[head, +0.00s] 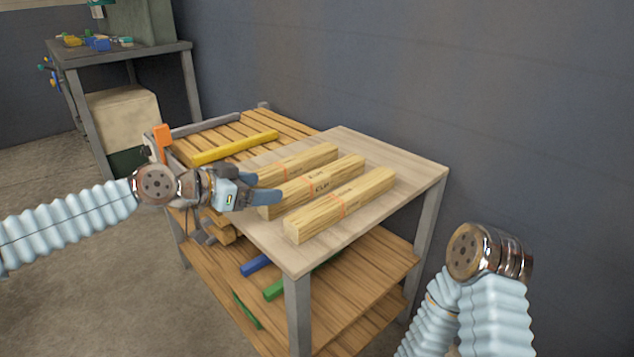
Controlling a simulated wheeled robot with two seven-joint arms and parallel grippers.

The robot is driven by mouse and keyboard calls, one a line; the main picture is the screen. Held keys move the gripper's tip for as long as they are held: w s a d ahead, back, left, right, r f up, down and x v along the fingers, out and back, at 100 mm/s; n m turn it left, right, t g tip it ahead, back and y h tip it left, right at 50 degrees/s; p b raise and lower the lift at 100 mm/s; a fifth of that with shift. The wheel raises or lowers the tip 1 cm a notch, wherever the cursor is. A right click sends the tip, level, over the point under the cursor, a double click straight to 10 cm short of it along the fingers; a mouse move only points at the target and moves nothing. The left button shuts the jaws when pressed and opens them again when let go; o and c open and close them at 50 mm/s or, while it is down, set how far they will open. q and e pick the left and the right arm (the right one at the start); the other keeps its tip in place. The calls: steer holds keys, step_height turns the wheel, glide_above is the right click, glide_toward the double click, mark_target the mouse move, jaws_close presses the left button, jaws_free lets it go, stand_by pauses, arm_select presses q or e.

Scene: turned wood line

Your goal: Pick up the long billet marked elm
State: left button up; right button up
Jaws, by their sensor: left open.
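Three long pale wood billets lie side by side on a small light-topped table (420,170): a back one (300,163), a middle one (330,178) and a front one (340,205). Each has an orange-red band and small dark lettering. The lettering is too small to read surely, so I cannot tell which is marked elm. My left gripper (262,189) is open at the left ends of the back and middle billets, its fingers partly covering them. Contact cannot be told. My right arm stands at the lower right; its gripper fingers are not seen.
A slatted wooden surface (290,127) with a yellow bar (235,148) adjoins the table behind. The lower shelf (370,265) holds blue (255,265) and green pieces. A grey bench (120,55) stands at the back left. A wall rises behind the table. The tabletop's right end is clear.

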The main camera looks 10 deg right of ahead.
mark_target(297, 192)
arm_select(q)
steer(key=x, duration=0.3)
steer(key=f+x, duration=0.1)
steer(key=x, duration=0.3)
steer(key=shift+p, duration=0.4)
steer(key=shift+r, duration=0.1)
steer(key=c, duration=1.4)
